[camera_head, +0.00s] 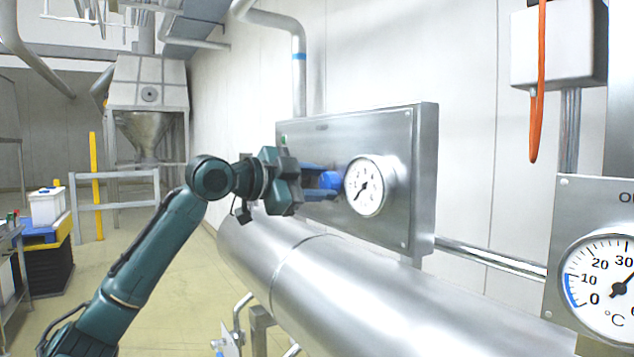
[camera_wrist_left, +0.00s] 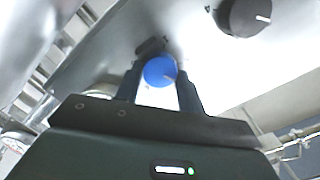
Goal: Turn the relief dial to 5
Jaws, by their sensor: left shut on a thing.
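A blue dial (camera_head: 330,181) sits on the front of a steel panel (camera_head: 420,170), left of a round white gauge (camera_head: 368,187). My left gripper (camera_head: 318,184) reaches the panel from the left, its fingers around the blue dial. In the left wrist view the blue dial (camera_wrist_left: 160,71) lies between the two fingertips of the left gripper (camera_wrist_left: 161,82), with a small pale mark on its face. Any scale numbers around it are too small or hidden to read. My right gripper is in neither view.
A black knob (camera_wrist_left: 245,16) with a pale pointer mark is on the same panel in the wrist view. A large steel pipe (camera_head: 390,280) runs below the panel. A temperature gauge (camera_head: 604,285) stands at the right, and an orange cable (camera_head: 537,90) hangs above it.

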